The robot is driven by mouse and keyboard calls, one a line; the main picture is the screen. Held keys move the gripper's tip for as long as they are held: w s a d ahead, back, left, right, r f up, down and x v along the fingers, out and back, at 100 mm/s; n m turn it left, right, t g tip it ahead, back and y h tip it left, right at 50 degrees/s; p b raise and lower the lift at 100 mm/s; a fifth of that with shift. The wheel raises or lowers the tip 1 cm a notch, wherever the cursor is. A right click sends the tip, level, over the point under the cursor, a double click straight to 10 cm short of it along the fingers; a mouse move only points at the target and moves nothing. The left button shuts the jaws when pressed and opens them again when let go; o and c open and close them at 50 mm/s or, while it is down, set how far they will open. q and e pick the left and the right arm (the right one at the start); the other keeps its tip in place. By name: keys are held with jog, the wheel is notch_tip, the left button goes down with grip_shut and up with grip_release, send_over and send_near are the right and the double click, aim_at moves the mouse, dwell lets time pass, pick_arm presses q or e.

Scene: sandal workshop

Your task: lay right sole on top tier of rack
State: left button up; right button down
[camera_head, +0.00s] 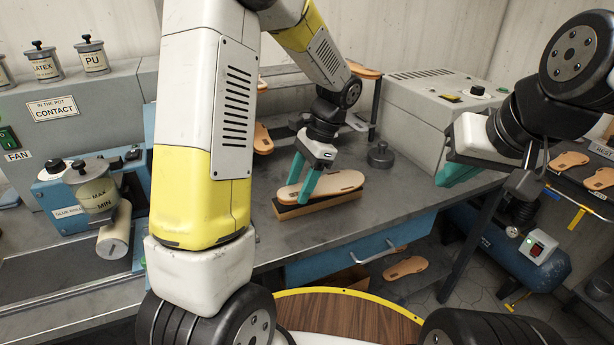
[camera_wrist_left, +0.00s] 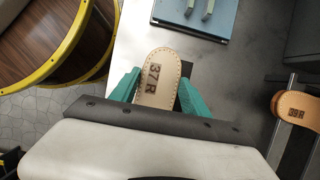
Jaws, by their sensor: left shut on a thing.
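The right sole is a tan, stitched sole (camera_head: 341,182) marked 37 R. It also shows in the left wrist view (camera_wrist_left: 158,75) between teal fingers. My left gripper (camera_head: 307,183) is shut on it, over a brown block (camera_head: 320,208) on the bench. I cannot tell whether sole and block touch. The rack, with its dark post (camera_head: 377,100), stands behind my left arm, which hides much of it. A sole on its upper part (camera_head: 362,70) shows.
A round metal weight (camera_head: 380,155) stands on the bench behind the sole. A grey machine (camera_head: 440,105) stands at the back right. A blue glue unit (camera_head: 85,195) is at the left. A blue drawer (camera_head: 355,248) hangs under the bench. Bare bench lies left of the block.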

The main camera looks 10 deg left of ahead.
pick_arm(q)
jog(key=w, duration=0.1)
jog(key=w+a, duration=0.1)
jog(key=w, duration=0.1)
jog(key=shift+a+f, duration=0.2)
jog(key=shift+a, duration=0.05)
jog(key=shift+s+f, duration=0.1)
jog(key=shift+f, duration=1.6)
jog(key=shift+f, duration=0.15)
jog(key=o, duration=1.6)
